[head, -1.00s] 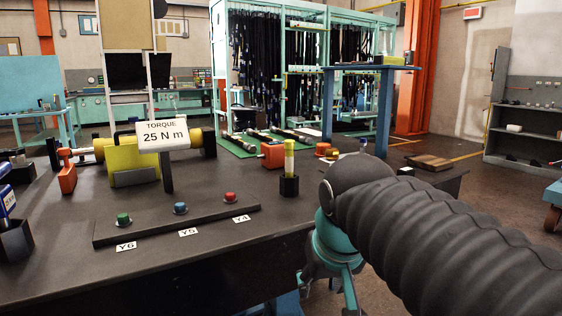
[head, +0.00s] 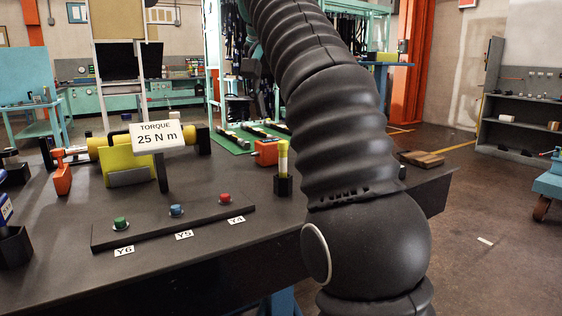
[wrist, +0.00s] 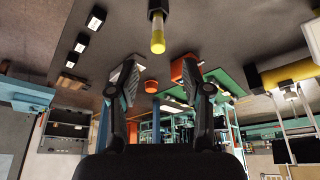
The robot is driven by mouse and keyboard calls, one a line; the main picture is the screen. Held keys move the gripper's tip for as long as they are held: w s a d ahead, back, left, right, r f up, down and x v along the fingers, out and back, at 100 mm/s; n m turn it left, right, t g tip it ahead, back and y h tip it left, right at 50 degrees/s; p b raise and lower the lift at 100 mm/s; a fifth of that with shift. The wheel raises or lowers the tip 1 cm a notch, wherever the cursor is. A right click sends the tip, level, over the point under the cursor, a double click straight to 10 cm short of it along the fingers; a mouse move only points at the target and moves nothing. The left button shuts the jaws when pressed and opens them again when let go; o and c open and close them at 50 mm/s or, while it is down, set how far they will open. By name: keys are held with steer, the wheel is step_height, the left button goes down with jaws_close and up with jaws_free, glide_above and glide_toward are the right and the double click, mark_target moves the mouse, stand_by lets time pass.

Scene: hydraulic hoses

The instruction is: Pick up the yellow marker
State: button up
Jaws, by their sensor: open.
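The yellow marker (head: 283,161) stands upright in a small black holder (head: 283,186) near the right part of the dark bench. A pale band shows on it. In the wrist view the marker (wrist: 158,34) appears at the top centre, its yellow end toward the gripper, with the black holder (wrist: 158,8) beyond it. My gripper (wrist: 158,80) is open and empty, its two fingers spread left and right. The marker is in line with the gap between the fingers but apart from them. In the head view the gripper is not clearly seen; my arm covers that area.
On the bench (head: 60,248) stand a torque sign (head: 160,138), an orange block (head: 266,152), and a strip with green, blue and red buttons (head: 175,222). A hose rack (head: 390,25) stands behind. The bench between strip and marker holder is clear.

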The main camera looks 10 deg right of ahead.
mark_target(282, 145)
steer(key=shift+w+x, duration=0.15)
steer(key=shift+x, duration=1.85)
steer(key=shift+w+x, duration=0.1)
steer(key=shift+x, duration=1.9)
steer(key=shift+d+x, duration=0.15)
steer(key=shift+x, duration=1.15)
steer(key=shift+d+x, duration=0.15)
steer(key=shift+x, duration=1.15)
steer(key=shift+s, duration=0.1)
jaws_close()
